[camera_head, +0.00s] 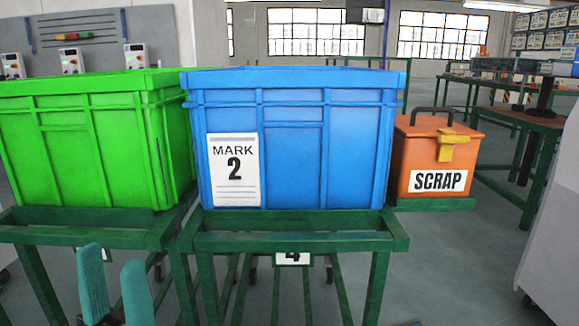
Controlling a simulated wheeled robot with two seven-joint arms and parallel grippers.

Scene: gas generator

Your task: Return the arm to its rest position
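My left gripper (112,256) is at the bottom left, with its two teal fingers pointing up. The fingers stand apart with nothing visible between them, so it is open and empty. It is in front of and below the green stand that carries the green bin (85,150). It appears clear of the stand and bins. My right gripper cannot be made out in this view.
A blue bin (300,150) labelled MARK 2 sits on a green metal stand (290,242) in the middle. An orange SCRAP box (406,160) stands to its right. A workbench (530,117) is at the far right. Grey floor is open between them.

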